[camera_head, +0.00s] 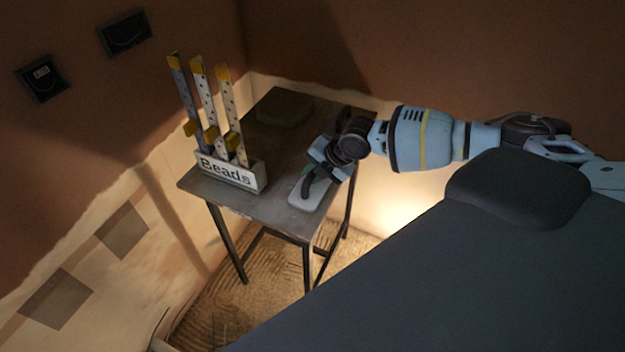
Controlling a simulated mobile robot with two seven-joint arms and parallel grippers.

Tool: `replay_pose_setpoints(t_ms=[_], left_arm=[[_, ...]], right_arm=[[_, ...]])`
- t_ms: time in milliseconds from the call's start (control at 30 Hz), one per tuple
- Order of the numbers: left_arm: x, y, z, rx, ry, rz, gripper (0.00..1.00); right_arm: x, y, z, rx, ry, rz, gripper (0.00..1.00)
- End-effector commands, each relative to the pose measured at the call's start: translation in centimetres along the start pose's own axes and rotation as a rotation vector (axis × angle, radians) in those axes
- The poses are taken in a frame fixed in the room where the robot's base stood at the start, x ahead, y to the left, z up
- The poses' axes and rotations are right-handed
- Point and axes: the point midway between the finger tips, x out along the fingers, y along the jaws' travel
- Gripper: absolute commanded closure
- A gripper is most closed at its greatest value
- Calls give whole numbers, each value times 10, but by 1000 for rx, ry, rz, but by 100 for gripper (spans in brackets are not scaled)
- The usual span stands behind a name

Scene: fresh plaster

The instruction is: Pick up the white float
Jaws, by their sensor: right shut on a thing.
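The white float (308,197) is a pale flat plate with a dark curved handle, at the front right of a small table (275,212). My right gripper (318,178) reaches in from the right and is shut on the float at its handle. The gripper hides part of the handle and the float's far end. I cannot tell whether the float rests on the table top or is just above it. My left gripper is not in view.
A box marked "Beads" (231,175) holds several upright strips at the table's left. A dark flat block (284,109) lies at the table's back. Walls close in behind and at left, with two dark wall boxes (42,78). The table's middle is bare.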

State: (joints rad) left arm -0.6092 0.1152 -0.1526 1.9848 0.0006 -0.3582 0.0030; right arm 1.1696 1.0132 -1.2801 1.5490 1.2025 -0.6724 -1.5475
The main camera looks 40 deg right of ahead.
Motion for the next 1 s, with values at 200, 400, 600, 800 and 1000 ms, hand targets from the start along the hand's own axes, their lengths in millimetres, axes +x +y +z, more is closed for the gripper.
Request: replay_pose_setpoints(t_ms=[200, 400, 600, 800, 1000], left_arm=[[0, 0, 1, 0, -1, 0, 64], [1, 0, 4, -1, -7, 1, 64], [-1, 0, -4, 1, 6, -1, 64], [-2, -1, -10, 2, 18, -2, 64], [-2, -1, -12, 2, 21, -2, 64]], right_arm=[[-5, 4, 0, 0, 0, 2, 100], [-25, 17, 0, 0, 0, 3, 100], [-43, 9, -31, -5, 3, 2, 100], [-59, -8, -74, -5, 3, 2, 100], [-72, -23, -112, -3, 4, 0, 100]])
